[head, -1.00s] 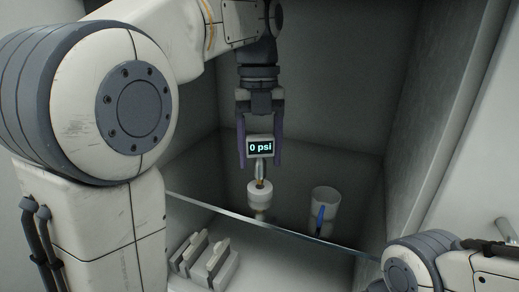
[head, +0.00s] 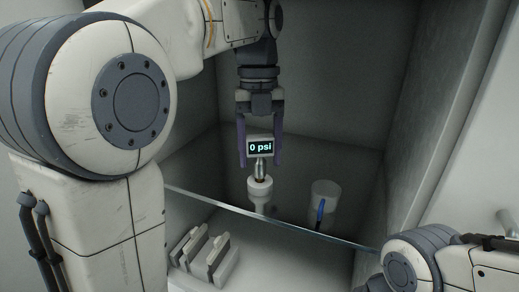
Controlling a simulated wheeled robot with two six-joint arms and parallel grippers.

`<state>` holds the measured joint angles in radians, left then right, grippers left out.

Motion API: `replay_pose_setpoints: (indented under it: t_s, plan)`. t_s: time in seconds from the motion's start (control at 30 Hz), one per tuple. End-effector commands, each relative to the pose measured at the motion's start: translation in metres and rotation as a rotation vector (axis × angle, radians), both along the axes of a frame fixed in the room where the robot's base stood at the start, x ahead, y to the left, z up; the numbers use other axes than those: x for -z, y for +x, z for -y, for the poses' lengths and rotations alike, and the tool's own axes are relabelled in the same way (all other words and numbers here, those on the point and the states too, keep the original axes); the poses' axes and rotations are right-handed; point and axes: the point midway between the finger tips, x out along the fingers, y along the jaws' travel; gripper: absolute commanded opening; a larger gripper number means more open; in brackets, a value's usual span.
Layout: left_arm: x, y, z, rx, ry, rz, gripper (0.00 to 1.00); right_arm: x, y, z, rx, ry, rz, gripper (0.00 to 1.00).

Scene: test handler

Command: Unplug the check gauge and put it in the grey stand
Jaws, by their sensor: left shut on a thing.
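The check gauge (head: 261,147) has a small box-shaped head with a lit display reading "0 psi" and a metal stem below. My left gripper (head: 261,158) points down, with its two purple fingers shut on the gauge head from both sides. The gauge is upright over a white round fitting (head: 260,193). The stem's lower end meets the top of this fitting; whether it is seated inside cannot be told. A pale grey slotted block (head: 207,257), possibly the grey stand, sits at lower left in front of the glass edge. My right gripper is out of view.
A pale cylinder (head: 327,190) stands right of the fitting, with a blue item (head: 320,213) at its front. A glass panel edge (head: 280,223) crosses between the fitting and the slotted block. Enclosure walls close in the back and right.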

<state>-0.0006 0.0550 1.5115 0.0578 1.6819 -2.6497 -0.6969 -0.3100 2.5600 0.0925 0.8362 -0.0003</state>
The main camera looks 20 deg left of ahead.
Motion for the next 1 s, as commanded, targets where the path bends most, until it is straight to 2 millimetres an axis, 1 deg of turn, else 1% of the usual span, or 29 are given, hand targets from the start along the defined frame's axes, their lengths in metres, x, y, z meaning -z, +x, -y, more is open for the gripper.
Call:
replay_pose_setpoints:
  t_s: [0.47, 0.8, 1.0]
  plan:
    - [0.0003, 0.0001, 0.0, 0.0, 0.0, 0.001, 0.0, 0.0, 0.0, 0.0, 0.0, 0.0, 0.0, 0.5]
    - [-0.0007, 0.0, 0.0, 0.0, 0.0, 0.0, 0.0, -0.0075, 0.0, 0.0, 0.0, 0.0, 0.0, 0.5]
    - [0.0004, 0.0, 0.0, 0.0, 0.0, 0.001, 0.0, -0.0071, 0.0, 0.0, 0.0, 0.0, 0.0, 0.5]
